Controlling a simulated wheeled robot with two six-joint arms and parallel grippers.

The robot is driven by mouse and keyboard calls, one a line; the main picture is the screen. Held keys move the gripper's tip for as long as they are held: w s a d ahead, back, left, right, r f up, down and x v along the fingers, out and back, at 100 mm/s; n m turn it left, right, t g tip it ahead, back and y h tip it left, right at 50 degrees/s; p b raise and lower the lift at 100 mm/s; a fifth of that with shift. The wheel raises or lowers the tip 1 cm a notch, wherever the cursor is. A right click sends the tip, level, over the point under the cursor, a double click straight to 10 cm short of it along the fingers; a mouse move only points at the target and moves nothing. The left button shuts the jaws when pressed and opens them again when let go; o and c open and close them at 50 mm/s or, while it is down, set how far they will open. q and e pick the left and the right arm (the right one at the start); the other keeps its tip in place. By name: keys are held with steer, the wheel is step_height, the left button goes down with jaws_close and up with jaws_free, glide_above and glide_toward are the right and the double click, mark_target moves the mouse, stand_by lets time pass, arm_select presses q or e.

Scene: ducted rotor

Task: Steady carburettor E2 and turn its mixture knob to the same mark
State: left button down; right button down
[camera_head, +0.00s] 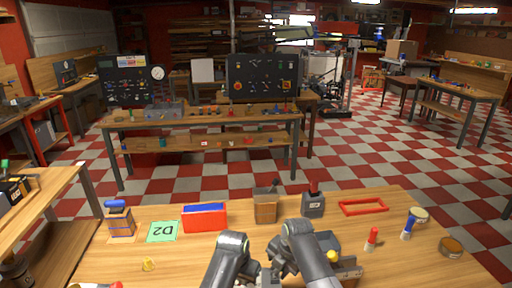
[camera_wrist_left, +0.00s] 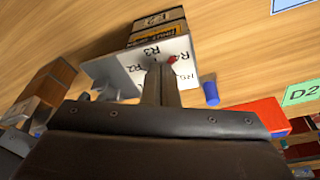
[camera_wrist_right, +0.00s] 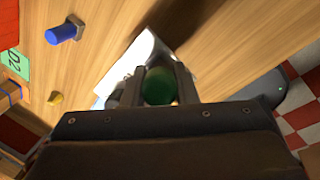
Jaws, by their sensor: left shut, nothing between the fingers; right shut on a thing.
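Carburettor E2 (camera_wrist_left: 160,32), a dark and wood-coloured block, shows in the left wrist view; its upper label seems to read E2. Its white dial plate (camera_wrist_left: 125,72) carries marks including R2, R3, R4 and R5. A small red pointer (camera_wrist_left: 173,59) shows near R4. My left gripper (camera_wrist_left: 160,75) is shut and empty, its tips at the plate; I cannot tell if they touch. My right gripper (camera_wrist_right: 157,72) is shut on the green mixture knob (camera_wrist_right: 159,88), with a white plate behind it. In the head view my arms hide most of the carburettor.
A red peg (camera_head: 372,238) and blue-topped part (camera_head: 409,224) stand at right. Bare tabletop lies between them.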

arm_select(q)
steer(key=shift+w+d, duration=0.15)
steer(key=shift+w, duration=0.15)
stand_by(0.4)
steer(key=shift+w+a, duration=0.1)
steer(key=shift+a, duration=0.25)
stand_by(0.5)
steer(key=shift+s+a, duration=0.2)
steer(key=shift+s, duration=0.2)
steer(key=w+v, duration=0.1)
steer(key=v, duration=0.5)
steer(key=shift+d, duration=0.3)
steer(key=shift+w+r, duration=0.1)
steer(key=shift+r, duration=0.05)
steer(key=shift+s+x, duration=0.2)
steer(key=shift+x, duration=0.8)
steer(key=shift+s+x, duration=0.2)
steer(key=shift+x, duration=0.75)
steer(key=shift+s+x, duration=0.2)
steer(key=shift+x, duration=0.8)
